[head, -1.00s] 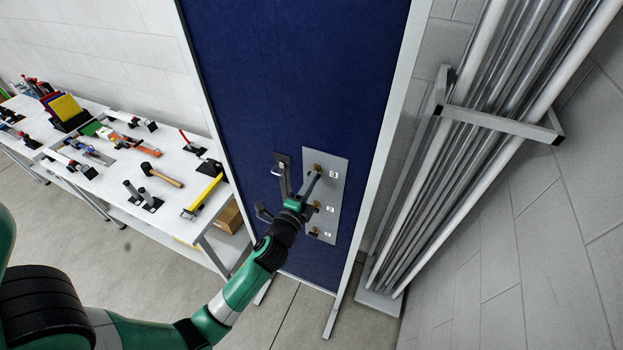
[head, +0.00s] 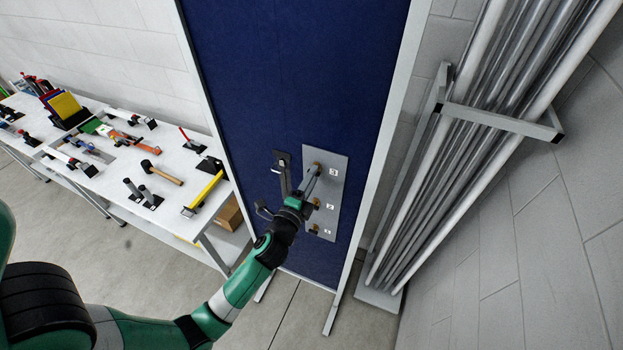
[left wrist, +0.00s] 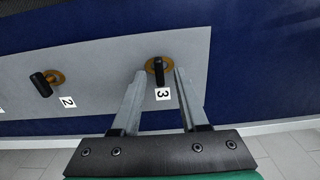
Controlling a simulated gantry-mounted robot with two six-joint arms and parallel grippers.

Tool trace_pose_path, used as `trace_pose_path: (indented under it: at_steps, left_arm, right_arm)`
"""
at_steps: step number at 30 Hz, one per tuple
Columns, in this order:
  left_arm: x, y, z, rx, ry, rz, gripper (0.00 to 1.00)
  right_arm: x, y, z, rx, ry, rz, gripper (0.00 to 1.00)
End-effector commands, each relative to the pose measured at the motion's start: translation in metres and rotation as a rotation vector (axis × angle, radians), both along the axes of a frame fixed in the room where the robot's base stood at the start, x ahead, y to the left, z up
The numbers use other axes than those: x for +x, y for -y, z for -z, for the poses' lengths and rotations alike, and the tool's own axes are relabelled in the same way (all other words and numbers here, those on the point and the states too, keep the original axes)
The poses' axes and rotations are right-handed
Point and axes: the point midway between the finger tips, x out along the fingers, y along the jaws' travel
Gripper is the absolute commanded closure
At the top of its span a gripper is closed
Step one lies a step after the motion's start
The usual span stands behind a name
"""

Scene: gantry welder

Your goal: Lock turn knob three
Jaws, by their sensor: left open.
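Turn knob three (left wrist: 161,75) has a black handle on a brass-coloured round base, beside the label 3 (left wrist: 163,94). It is mounted on a grey plate (head: 333,176) fixed to a blue panel. In the left wrist view my left gripper (left wrist: 158,75) is open, with one finger on each side of the knob. I cannot tell whether either finger touches it. In the head view the left gripper (head: 299,175) reaches the top of the plate and partly hides the knob. Knob two (left wrist: 43,83) is beside label 2, away from the fingers. My right gripper is not in view.
The blue panel (head: 290,70) stands upright in a light frame. A rack of metal pipes (head: 470,150) stands to its right. A white workbench (head: 120,180) with a mallet (head: 160,173) and several other tools is at the left. Knob one (head: 314,229) sits low on the plate.

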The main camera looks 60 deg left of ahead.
Motion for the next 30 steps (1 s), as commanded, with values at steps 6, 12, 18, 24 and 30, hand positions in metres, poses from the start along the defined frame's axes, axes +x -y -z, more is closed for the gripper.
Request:
trace_pose_path:
  at_steps: [6,12,18,24,30]
  left_arm:
    - [-0.006,0.006,0.002,-0.001,-0.001,0.002,0.56]
    - [-0.036,0.034,0.005,0.0,-0.003,0.003,0.56]
    - [-0.07,0.064,0.004,0.0,-0.001,0.004,0.56]
    - [-0.086,0.077,0.001,0.001,-0.001,0.001,0.56]
    - [-0.087,0.078,0.0,0.0,0.0,0.0,0.56]
  right_arm:
    - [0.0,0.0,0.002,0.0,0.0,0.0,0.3]
    - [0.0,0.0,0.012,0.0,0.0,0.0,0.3]
    - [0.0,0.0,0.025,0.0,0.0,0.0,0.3]
    - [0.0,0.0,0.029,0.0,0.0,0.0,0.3]
    - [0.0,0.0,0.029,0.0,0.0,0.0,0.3]
